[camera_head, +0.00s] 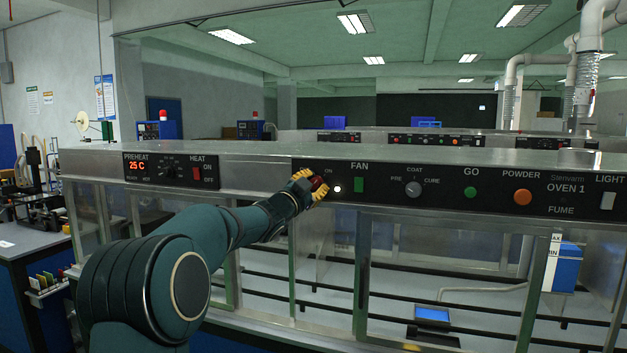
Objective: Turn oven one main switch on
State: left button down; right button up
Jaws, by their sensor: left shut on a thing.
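The oven one control panel (440,186) runs along the front of the metal oven and carries the label OVEN 1. The main switch (318,184) is a dark red knob at the panel's left end, beside the word ON. My left gripper (312,184) is at this knob with its yellow-orange fingers shut on it. The fingers hide part of the knob, so its exact angle cannot be told. A small round lamp (337,188) just right of the knob shows bright white. My right gripper is not in view.
Right of the lamp are a green FAN switch (359,185), a grey COAT/CURE knob (413,189), a green GO button (470,190), an orange POWDER button (523,197) and a LIGHT switch (607,201). A PREHEAT panel (170,169) reading 25 C sits further left.

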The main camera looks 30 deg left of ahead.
pick_arm(q)
jog(key=shift+r+m+p, duration=0.3)
jog(key=shift+m+p, duration=0.05)
jog(key=shift+m, duration=0.35)
jog(key=shift+m+h, duration=0.3)
jog(key=c, duration=0.9)
grip_release()
jog(key=shift+c, duration=0.2)
jog(key=shift+f, duration=0.15)
jog(key=shift+f, duration=0.1)
jog(key=v, duration=1.2)
jog(key=shift+r, duration=0.25)
